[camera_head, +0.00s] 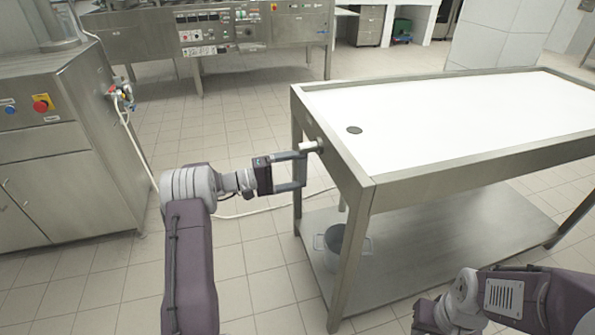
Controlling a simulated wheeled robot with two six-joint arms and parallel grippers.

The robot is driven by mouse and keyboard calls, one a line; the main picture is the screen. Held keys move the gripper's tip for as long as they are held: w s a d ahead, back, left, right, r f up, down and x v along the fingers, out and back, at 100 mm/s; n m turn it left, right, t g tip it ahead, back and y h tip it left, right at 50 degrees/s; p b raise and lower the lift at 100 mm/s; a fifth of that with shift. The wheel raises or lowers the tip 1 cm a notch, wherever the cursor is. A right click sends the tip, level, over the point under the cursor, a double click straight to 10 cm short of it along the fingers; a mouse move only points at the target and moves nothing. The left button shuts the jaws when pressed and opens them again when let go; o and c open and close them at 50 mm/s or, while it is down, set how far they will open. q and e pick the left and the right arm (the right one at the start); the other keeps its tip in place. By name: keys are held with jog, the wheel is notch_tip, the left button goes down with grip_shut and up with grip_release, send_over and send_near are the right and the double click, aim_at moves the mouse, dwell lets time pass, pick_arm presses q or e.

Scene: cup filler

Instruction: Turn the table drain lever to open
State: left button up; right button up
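The steel table (470,158) with a white top stands at the right. A round dark drain hole (354,130) is in its top near the left end. The drain lever (310,146) is a short, light-coloured handle on the table's left end, just below the rim. My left gripper (304,170) is open, its two fingers apart and pointing right at the table end. The upper finger's tip is right at the lever; I cannot tell if they touch. My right arm shows at the bottom right, but its gripper fingers are not visible.
A metal pot (334,244) stands on the table's lower shelf (440,250), below the drain end. A steel machine (65,150) with red and blue buttons stands at the left. A hose (142,160) runs from it across the floor. A control cabinet (210,40) is at the back.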

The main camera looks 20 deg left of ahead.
pick_arm(q)
jog(key=p+v, duration=0.2)
jog(key=v, duration=0.7)
jog(key=shift+p, duration=0.3)
